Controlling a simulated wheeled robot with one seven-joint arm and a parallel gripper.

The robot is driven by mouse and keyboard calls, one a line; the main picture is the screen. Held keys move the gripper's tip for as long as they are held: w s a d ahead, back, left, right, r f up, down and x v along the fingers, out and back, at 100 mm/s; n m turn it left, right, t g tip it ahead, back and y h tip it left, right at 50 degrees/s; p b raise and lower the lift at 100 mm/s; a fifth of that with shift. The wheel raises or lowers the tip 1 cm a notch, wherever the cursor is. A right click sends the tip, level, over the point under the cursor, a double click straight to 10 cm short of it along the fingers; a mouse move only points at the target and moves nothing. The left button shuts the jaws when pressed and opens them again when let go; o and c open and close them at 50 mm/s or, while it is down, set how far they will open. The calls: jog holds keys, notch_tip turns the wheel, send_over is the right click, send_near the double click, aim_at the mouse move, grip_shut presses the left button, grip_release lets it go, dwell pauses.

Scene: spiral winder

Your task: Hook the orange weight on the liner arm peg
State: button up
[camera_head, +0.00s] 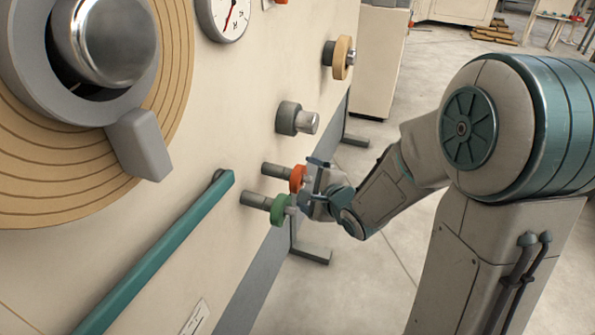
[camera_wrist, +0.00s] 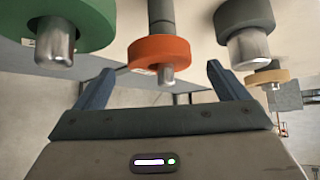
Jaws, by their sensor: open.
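The orange weight (camera_head: 297,179) is a ring on a grey post that sticks out from the cream machine panel. In the wrist view the orange weight (camera_wrist: 160,51) lies ahead of my gripper (camera_wrist: 160,80), between the lines of its two fingers. The fingers are spread apart and nothing is held. In the head view my gripper (camera_head: 312,184) is right by the orange weight; contact cannot be told. The liner arm (camera_head: 160,250) appears to be the long teal bar slanting along the panel at lower left. I cannot make out its peg.
A green weight (camera_head: 279,209) is on a post just beside the orange one and close to my gripper. A grey knob with a metal tip (camera_head: 297,118) and a tan ring (camera_head: 342,57) also stick out of the panel. The large spiral disc (camera_head: 60,190) fills the upper left.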

aim_at(300, 179)
jog(key=b+x, duration=0.1)
jog(key=x, duration=0.4)
jog(key=shift+f+b, duration=0.1)
jog(key=shift+b, duration=0.3)
jog(key=shift+w+a+f, duration=0.15)
jog(key=shift+w+a, duration=0.15)
jog(key=shift+w, duration=0.2)
jog(key=c, duration=1.8)
jog(key=shift+d, duration=0.1)
